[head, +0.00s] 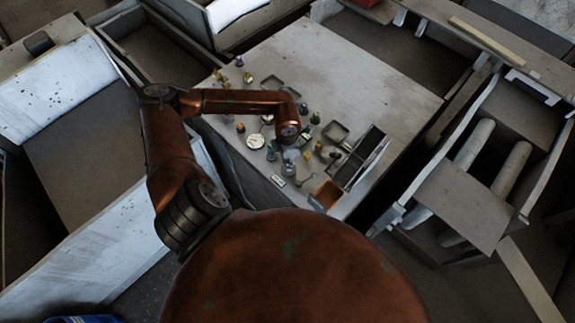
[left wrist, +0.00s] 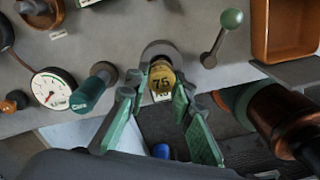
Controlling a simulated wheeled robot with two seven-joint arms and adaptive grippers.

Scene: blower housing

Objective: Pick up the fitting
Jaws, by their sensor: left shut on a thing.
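The fitting (left wrist: 162,76), a small yellow-brass piece marked 75, sits between the fingertips of my left gripper (left wrist: 160,96) in the left wrist view. The green-padded fingers are on either side of it and shut on it. A round grey part shows just behind it; I cannot tell whether the fitting is clear of the surface. In the head view my left gripper (head: 290,158) is low over the front part of the pale bench top (head: 340,60), and the fitting cannot be made out there.
Close by are a teal-handled knob (left wrist: 90,92), a white dial gauge (left wrist: 53,88), a green-ball lever (left wrist: 222,38) and an orange tray (left wrist: 285,30). A dark open box (head: 362,158) stands to the right on the bench. The back of the bench is clear.

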